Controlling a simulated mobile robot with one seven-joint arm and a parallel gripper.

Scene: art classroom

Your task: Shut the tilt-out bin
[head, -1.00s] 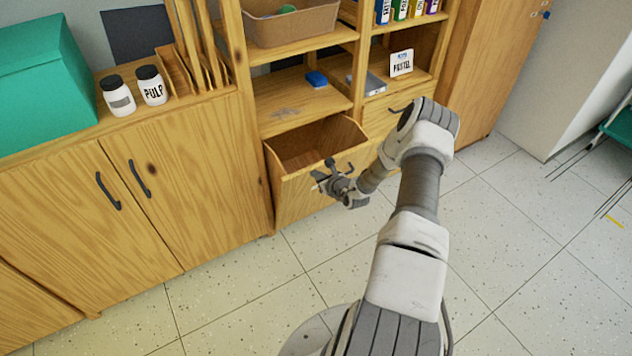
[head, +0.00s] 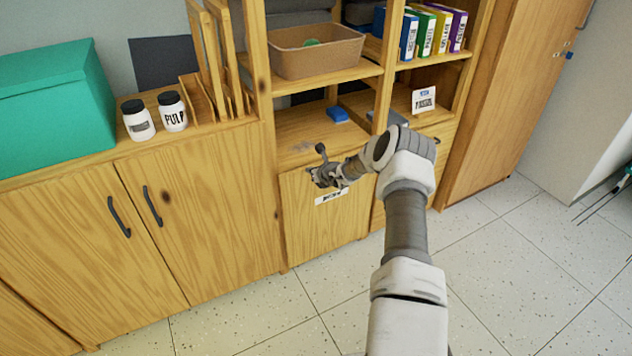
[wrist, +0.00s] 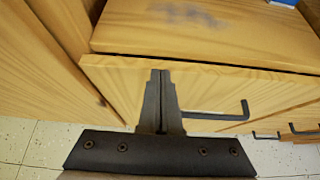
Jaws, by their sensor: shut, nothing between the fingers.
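The tilt-out bin (head: 325,222) is the wooden front low in the middle shelf unit, with a white label on it. Its front stands upright and looks flush or nearly flush with the cabinet in the head view. My gripper (head: 318,178) is shut and empty at the upper part of the bin front. In the wrist view my gripper (wrist: 160,75) has its fingertips together at the bin front (wrist: 115,80), just below its top edge. A dark handle (wrist: 220,112) sticks out beside the fingers. I cannot tell whether the fingertips touch the wood.
A shelf with a blue item (head: 337,114) lies just above the bin. A brown tub (head: 315,55) sits higher up. A double-door cabinet (head: 190,215) stands left, with two labelled jars on top. The tiled floor (head: 250,320) in front is clear.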

